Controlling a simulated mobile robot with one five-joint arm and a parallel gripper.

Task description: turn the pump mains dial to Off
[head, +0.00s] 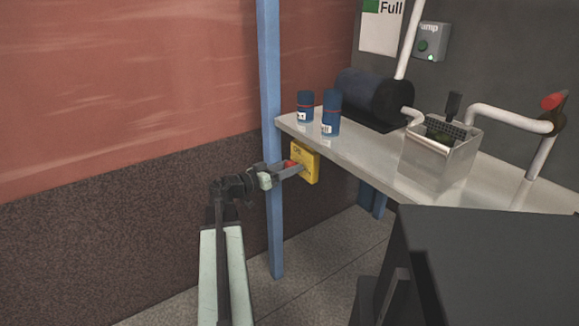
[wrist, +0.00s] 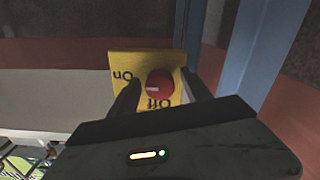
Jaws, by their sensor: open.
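The pump mains dial (wrist: 160,83) is a red round knob on a yellow box (wrist: 118,58). In the wrist view the labels are upside down, with "On" to the left of the knob and "Off" below it. A pale mark on the knob points left, towards the "On" side. My gripper (wrist: 161,80) is open, with one dark finger on each side of the knob; I cannot tell whether they touch it. In the head view my gripper (head: 293,171) reaches the yellow box (head: 311,164) beneath the table edge, with some red of the dial (head: 289,163) showing.
A blue post (head: 270,100) stands close beside my gripper and the box. A pump switch (head: 431,42) is on the wall.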

